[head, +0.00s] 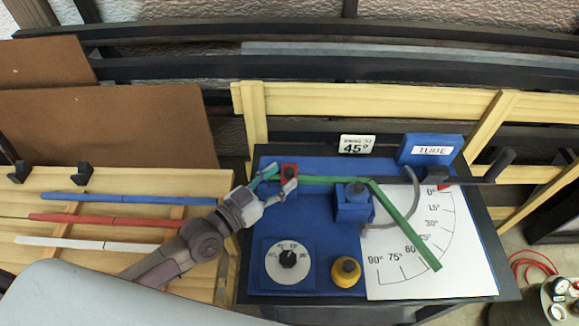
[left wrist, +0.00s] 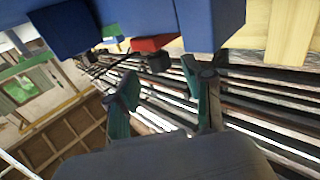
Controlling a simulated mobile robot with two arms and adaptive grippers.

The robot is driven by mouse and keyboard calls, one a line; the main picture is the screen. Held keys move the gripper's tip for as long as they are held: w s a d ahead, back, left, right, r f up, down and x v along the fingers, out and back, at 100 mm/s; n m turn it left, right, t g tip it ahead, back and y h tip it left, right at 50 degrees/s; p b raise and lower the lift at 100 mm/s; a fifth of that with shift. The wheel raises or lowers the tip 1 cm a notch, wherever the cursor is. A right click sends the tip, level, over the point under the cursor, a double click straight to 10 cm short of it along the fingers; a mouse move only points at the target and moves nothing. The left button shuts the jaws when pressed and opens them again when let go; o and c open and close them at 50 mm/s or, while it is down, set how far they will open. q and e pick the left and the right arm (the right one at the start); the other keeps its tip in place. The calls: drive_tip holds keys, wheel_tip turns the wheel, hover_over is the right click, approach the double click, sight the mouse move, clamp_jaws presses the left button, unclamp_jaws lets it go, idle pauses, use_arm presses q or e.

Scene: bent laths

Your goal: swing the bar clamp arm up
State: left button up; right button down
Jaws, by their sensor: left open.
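The bar clamp shows as a small red block (head: 289,170) at the left end of the blue bending bench (head: 320,230). A green lath (head: 406,222) runs from beside it past a blue post (head: 353,204) and is bent down across the angle scale. My left gripper (head: 278,181) is open, with its teal-tipped fingers around or just in front of the red clamp; contact cannot be told. In the left wrist view the red part (left wrist: 152,44) and a dark knob (left wrist: 158,62) lie just beyond the open fingers (left wrist: 160,78). My right gripper is not in view.
A dark lever with an upright handle (head: 499,163) is at the right. A dial (head: 290,263) and a yellow button (head: 345,271) are at the bench front. Blue, red and white laths (head: 95,220) lie on the left table. A sign (head: 356,144) reads 45°.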

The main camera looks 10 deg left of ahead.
sight(285, 174)
use_arm(q)
drive_tip(key=x, duration=0.2)
drive_tip(key=shift+w+d, duration=0.15)
drive_tip(key=shift+w, duration=0.15)
drive_tip(key=shift+w+d, duration=0.15)
drive_tip(key=shift+w, duration=0.1)
drive_tip(key=shift+w+d, duration=0.1)
clamp_jaws()
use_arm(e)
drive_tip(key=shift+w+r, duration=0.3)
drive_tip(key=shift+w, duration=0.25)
